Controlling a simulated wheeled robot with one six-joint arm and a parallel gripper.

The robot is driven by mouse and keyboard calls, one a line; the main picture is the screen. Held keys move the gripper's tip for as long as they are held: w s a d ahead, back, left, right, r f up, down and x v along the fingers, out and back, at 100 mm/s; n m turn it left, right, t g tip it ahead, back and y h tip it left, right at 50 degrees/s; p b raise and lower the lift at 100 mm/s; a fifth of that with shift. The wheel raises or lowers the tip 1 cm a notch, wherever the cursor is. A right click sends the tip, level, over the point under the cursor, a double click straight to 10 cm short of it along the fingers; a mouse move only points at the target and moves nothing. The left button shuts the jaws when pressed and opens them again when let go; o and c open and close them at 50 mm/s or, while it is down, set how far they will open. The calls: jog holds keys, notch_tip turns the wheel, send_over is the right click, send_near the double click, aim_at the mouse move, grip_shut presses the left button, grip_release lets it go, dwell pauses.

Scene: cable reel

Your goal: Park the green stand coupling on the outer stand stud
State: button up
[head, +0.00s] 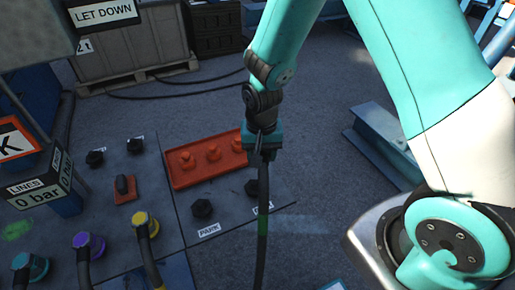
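My gripper (262,153) points down near the right edge of the deck, above its surface. It appears shut on the end of a black hose with a green band (262,226). The green coupling itself is mostly hidden between the fingers. The hose hangs from the gripper to the bottom of the view. Two dark studs stand on the deck below: one (203,208) above a PARK label, and another (252,188) just left of the hose, its label partly covered by the hose. Both studs look bare. I cannot tell the gripper's exact height above them.
A red tray (176,180) with several red caps lies just behind the studs. Yellow (146,222), purple (88,245) and teal (30,265) couplings sit at left.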

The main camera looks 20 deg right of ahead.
aim_at(254, 184)
jog(key=shift+m, duration=0.8)
jog(key=f+b, duration=0.2)
jog(key=a+f+b, duration=0.1)
jog(key=f+b, duration=0.1)
jog(key=f, duration=0.1)
jog(key=a+f+b, duration=0.1)
jog(key=f+b, duration=0.1)
jog(key=shift+s+a+f, duration=0.2)
jog(key=shift+s+f, duration=0.05)
jog(key=shift+s, duration=0.15)
jog(key=shift+f+b, duration=0.55)
jog(key=shift+f, duration=0.25)
jog(key=shift+f, duration=0.45)
jog(key=o, duration=1.1)
jog(key=shift+r, duration=0.1)
notch_tip(254, 184, up, 17)
jog(key=p, duration=0.3)
jog(key=shift+r, duration=0.15)
